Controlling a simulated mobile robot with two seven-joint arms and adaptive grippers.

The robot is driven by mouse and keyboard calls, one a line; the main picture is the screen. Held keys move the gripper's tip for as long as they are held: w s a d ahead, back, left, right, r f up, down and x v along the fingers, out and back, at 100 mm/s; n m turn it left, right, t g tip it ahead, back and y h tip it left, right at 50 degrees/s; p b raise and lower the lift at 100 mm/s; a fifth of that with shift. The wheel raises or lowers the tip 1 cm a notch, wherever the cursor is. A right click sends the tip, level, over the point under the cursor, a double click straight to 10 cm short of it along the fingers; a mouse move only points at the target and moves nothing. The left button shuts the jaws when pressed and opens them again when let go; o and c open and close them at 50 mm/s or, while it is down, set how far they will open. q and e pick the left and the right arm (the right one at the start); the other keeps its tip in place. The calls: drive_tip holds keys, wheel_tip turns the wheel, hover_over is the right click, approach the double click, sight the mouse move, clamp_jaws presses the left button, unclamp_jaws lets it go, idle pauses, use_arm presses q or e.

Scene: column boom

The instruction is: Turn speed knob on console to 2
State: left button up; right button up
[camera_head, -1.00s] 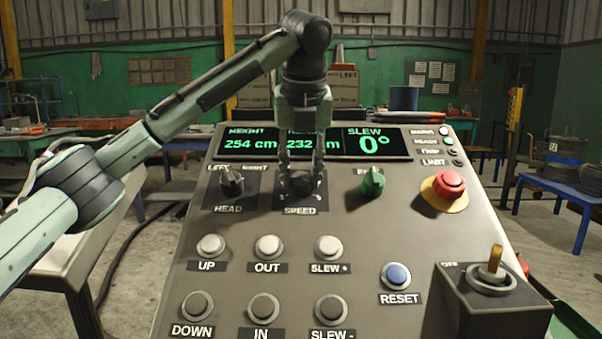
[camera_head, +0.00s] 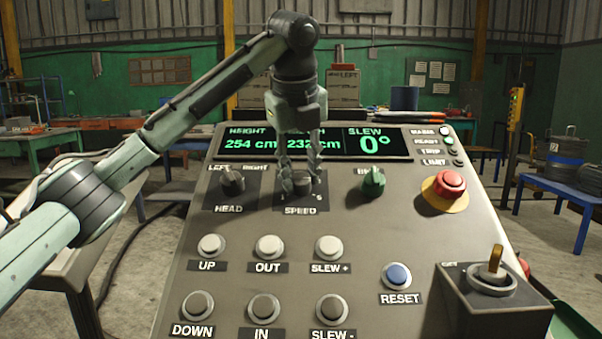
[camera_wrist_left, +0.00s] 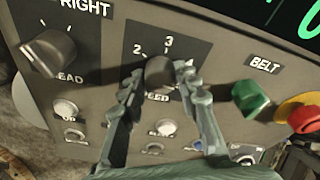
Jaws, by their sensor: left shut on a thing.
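The dark speed knob (camera_head: 303,183) sits on the console (camera_head: 225,290) above the SPEED label, between the head knob and the green belt knob. My left gripper (camera_head: 302,180) comes down from above with a finger on each side of it, shut on the knob. In the left wrist view the speed knob (camera_wrist_left: 160,73) is between the two fingertips (camera_wrist_left: 158,76). The numbers 2, 3 and 4 show around it, with 3 above it and 2 to its upper left. I cannot tell which number its pointer faces. My right gripper is not in view.
The head knob (camera_head: 232,181) is close on the left, the green belt knob (camera_head: 373,182) on the right. A red emergency button (camera_head: 450,184), several push buttons, the blue reset button (camera_head: 397,276) and a key switch (camera_head: 493,270) are on the panel. The display (camera_head: 378,143) reads slew 0°.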

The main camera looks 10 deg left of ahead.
use_arm(q)
drive_tip(key=n, duration=0.3)
drive_tip(key=shift+a+n, duration=0.1)
drive_tip(key=shift+n, duration=0.2)
drive_tip(key=n, duration=0.3)
drive_tip(key=shift+s+t+h, duration=0.1)
drive_tip(key=shift+t+h, duration=0.2)
drive_tip(key=shift+h, duration=0.1)
drive_tip(key=n, duration=0.4)
drive_tip(key=shift+t, duration=0.3)
drive_tip(key=n, duration=0.4)
drive_tip(key=shift+s+t, duration=0.15)
drive_tip(key=shift+t, duration=0.25)
drive_tip(key=n, duration=0.4)
drive_tip(key=shift+f, duration=0.1)
drive_tip(key=n+t, duration=0.1)
drive_tip(key=n, duration=0.3)
drive_tip(key=shift+s+n, duration=0.1)
drive_tip(key=shift+n, duration=0.3)
drive_tip(key=n+y, duration=0.1)
drive_tip(key=n, duration=0.2)
drive_tip(key=shift+n, duration=0.3)
drive_tip(key=shift+f+n+y, duration=0.1)
drive_tip(key=shift+n+y, duration=0.2)
drive_tip(key=shift+n, duration=1.6)
drive_tip(key=shift+d, duration=0.2)
